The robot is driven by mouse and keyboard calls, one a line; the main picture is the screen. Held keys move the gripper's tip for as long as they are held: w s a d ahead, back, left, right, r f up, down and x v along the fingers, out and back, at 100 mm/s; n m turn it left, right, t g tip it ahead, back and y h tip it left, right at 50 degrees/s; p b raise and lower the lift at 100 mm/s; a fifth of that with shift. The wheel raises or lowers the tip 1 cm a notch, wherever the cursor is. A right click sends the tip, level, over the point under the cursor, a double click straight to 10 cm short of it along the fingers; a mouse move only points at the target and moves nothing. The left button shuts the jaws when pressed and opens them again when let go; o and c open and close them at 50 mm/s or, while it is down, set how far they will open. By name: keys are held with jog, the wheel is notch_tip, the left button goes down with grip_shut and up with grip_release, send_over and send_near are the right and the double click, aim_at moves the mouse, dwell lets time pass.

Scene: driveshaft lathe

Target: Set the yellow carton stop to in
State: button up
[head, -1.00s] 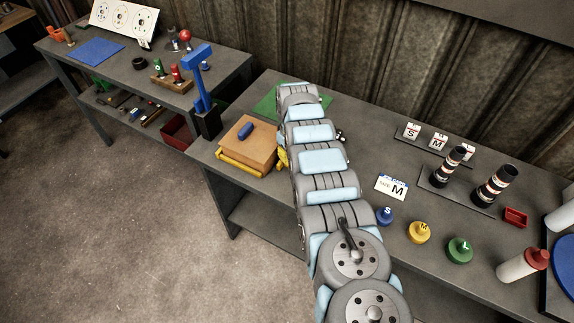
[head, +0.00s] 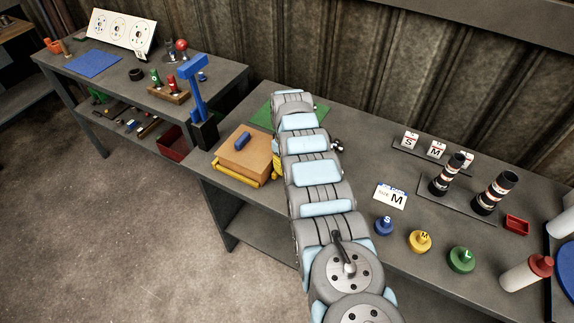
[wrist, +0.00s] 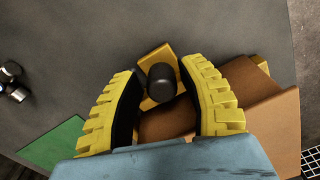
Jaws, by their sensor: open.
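The yellow carton stop is a yellow plate (wrist: 154,55) with a dark round knob (wrist: 162,82), in the upper middle of the wrist view. My gripper (wrist: 158,70) is open, with one yellow, black-padded finger on each side of the knob. I cannot tell whether either finger touches it. The brown carton (wrist: 275,115) lies at lower right in the wrist view, partly behind the right finger. In the head view the carton (head: 245,157) sits at the bench's left end with a yellow frame (head: 232,177) along its front. My arm hides most of the gripper there.
A blue block (head: 242,141) lies on the carton. A blue upright tool (head: 196,90) in a dark base stands to its left. A green mat (head: 260,115) lies behind. Colored knobs (head: 420,241) and dark cylinders (head: 494,193) stand right of my arm.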

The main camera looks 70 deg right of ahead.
jog(key=shift+r, duration=0.1)
jog(key=shift+d+r, duration=0.15)
jog(key=shift+r, duration=0.9)
notch_tip(320, 180, up, 10)
jog(key=shift+f, duration=0.15)
